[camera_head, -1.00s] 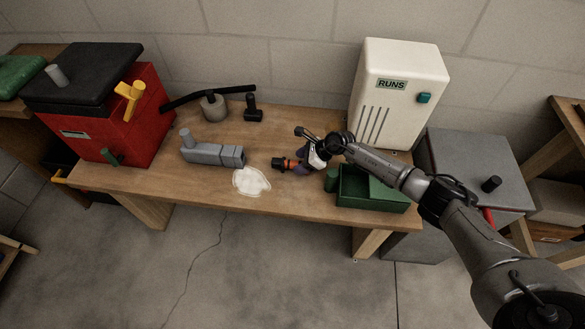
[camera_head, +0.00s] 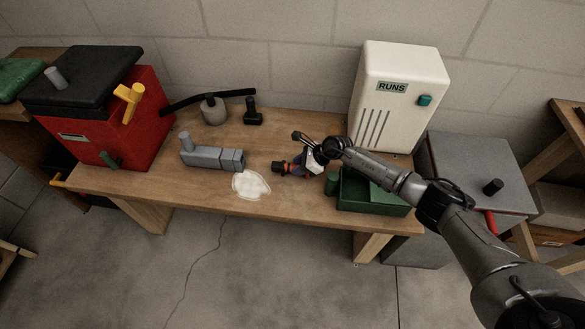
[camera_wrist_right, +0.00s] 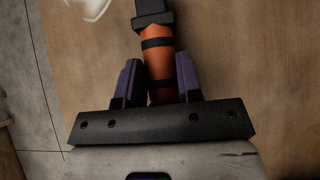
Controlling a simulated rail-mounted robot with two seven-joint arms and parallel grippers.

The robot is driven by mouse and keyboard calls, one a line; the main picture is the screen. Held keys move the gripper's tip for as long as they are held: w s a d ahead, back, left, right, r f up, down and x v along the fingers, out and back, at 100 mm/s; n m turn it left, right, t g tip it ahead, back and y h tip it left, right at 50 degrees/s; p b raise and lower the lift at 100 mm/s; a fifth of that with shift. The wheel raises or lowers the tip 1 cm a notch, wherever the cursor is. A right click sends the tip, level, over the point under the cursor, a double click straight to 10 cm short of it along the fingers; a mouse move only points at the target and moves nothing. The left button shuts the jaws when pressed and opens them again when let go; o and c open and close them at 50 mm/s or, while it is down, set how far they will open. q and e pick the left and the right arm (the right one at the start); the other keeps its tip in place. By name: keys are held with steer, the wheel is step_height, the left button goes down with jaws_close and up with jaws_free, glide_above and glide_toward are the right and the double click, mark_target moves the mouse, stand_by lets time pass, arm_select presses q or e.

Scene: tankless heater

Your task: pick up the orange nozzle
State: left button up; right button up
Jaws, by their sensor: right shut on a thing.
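The orange nozzle, with black bands and a black end, lies between the fingers of my right gripper in the right wrist view (camera_wrist_right: 158,60). In the head view the nozzle (camera_head: 286,168) shows just left of the gripper, over the workbench. My right gripper (camera_head: 300,167) is shut on it, with a purple finger pad on each side. The fingers also show in the right wrist view (camera_wrist_right: 160,85). The nozzle is at or close to the bench top; I cannot tell whether it touches. My left gripper is not in view.
The wooden workbench (camera_head: 320,209) also bears a white patch (camera_head: 251,185), a grey block-like part (camera_head: 212,157), a green open tray (camera_head: 372,207) and a white heater marked RUNS (camera_head: 398,98). A red box with a black lid (camera_head: 118,130) stands at the left.

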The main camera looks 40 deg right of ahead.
mark_target(288, 165)
jaws_close()
steer(key=shift+r, duration=0.1)
steer(key=shift+r+p, duration=1.5)
steer(key=shift+r, duration=0.45)
